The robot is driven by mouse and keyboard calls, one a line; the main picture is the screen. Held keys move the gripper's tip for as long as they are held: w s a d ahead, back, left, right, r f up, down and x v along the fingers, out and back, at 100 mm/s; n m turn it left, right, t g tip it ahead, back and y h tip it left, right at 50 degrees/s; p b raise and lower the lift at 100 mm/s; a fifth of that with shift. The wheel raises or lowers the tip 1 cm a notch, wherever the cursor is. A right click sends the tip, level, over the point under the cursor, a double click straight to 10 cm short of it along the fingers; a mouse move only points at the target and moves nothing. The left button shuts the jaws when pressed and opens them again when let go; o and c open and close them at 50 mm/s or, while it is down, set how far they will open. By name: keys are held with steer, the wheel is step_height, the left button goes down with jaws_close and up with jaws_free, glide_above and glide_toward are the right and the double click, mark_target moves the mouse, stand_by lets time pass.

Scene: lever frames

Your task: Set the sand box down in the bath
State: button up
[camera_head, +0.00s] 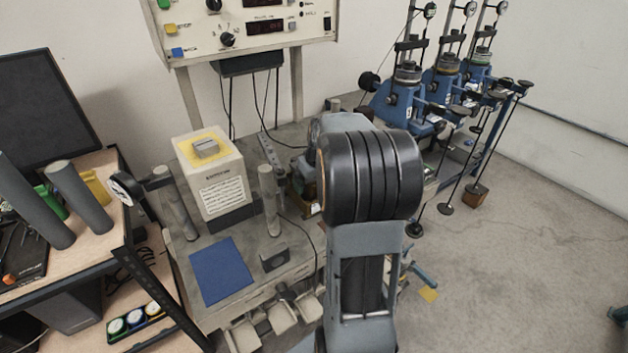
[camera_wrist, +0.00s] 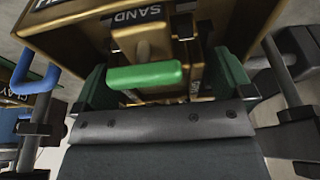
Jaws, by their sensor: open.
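The sand box (camera_wrist: 128,47) is a brass-coloured block under a plate marked SAND, with a green handle bar at its near side, in the wrist view. My gripper (camera_wrist: 168,88) is open, with one dark green finger on each side of the block and handle. I cannot tell whether either finger touches it. A larger brass-coloured housing (camera_wrist: 235,25) surrounds the block from behind; I cannot tell whether this is the bath. In the head view my own arm hides the gripper and the sand box.
A blue handle (camera_wrist: 36,76) beside a CLAY label is at the left of the wrist view. In the head view, a white instrument box (camera_head: 213,175) and a blue mat (camera_head: 221,271) are on the bench. Blue lever frames (camera_head: 408,105) stand at the right, with bare floor beyond.

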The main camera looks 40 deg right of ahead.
steer(key=shift+f, duration=0.1)
steer(key=v, duration=1.4)
stand_by(0.3)
